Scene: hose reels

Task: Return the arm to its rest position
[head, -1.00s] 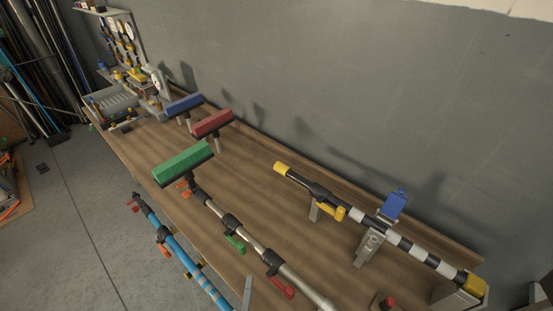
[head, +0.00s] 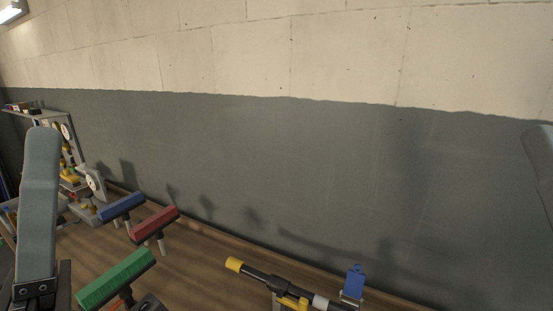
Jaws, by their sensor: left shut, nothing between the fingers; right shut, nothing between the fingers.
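My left gripper (head: 41,150) stands upright at the far left of the head view, close to the camera. Its grey fingers point up from a dark bolted mount, shut and empty. My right gripper (head: 541,155) shows only in part at the right edge, also grey, raised and shut with nothing held. Both are in front of the wall, apart from the things on the bench. The rest of both arms is out of view.
The wooden bench (head: 205,262) runs along the grey wall (head: 300,170). On it stand blue (head: 121,206), red (head: 154,222) and green (head: 115,278) blocks on posts. A yellow-tipped black pipe (head: 262,280) lies right of them. A tool rack (head: 68,150) stands far left.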

